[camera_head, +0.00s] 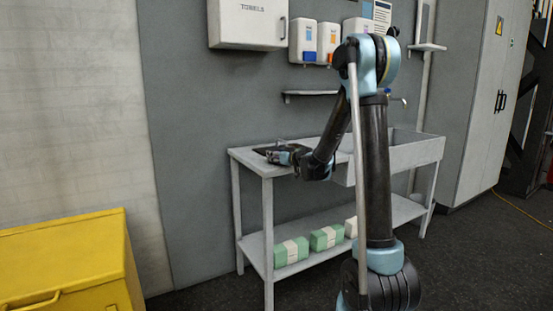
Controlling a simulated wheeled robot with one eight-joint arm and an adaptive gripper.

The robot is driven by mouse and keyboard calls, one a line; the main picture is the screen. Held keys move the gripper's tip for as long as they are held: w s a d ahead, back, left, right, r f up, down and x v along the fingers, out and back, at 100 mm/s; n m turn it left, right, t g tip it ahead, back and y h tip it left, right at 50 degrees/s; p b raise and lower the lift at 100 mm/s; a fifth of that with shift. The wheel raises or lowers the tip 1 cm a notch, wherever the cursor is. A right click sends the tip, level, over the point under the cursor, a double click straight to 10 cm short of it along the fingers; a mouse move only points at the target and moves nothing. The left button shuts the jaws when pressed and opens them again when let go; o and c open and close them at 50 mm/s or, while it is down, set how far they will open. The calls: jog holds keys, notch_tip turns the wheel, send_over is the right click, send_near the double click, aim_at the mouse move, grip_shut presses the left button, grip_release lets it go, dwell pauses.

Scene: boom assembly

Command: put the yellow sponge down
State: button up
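My gripper (278,154) is over the left part of the grey bench (249,158), low and close to its top. It is small and dark in this view, so I cannot tell whether its fingers are open or shut. I cannot make out the yellow sponge; it may be hidden by the gripper. A dark flat patch (263,150), perhaps a tray or mat, lies on the bench top beside the gripper. I cannot tell whether the gripper touches it.
A sink basin (417,152) fills the bench's right part. Green-and-white packs (291,251) lie on the lower shelf. Dispensers (303,41), a towel cabinet (247,24) and a small shelf (311,93) hang on the wall. A yellow chest (65,255) stands at left.

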jog(key=o, duration=0.9)
jog(key=shift+f, duration=0.1)
jog(key=shift+o, duration=0.2)
jog(key=shift+s, duration=0.1)
jog(key=shift+d, duration=0.1)
jog(key=s+d+g, duration=0.2)
jog(key=s+d, duration=0.2)
jog(key=s, duration=0.6)
jog(key=s+d+g, duration=0.1)
jog(key=s+d, duration=0.3)
jog(key=s, duration=0.5)
jog(key=s+d+f+m+g+h, duration=0.2)
jog(key=s+d+f, duration=0.3)
jog(key=s, duration=0.6)
jog(key=s+d+f+m+g+h, duration=0.2)
jog(key=s+d, duration=0.5)
jog(key=s, duration=0.4)
jog(key=s+d+f+m+g+h, duration=0.2)
jog(key=s+d+f+g+h, duration=0.2)
jog(key=s+d+f, duration=0.3)
jog(key=s+f+h, duration=0.1)
jog(key=s, duration=0.3)
jog(key=shift+s+m, duration=0.3)
jog(key=shift+s, duration=0.1)
jog(key=shift+d, duration=0.1)
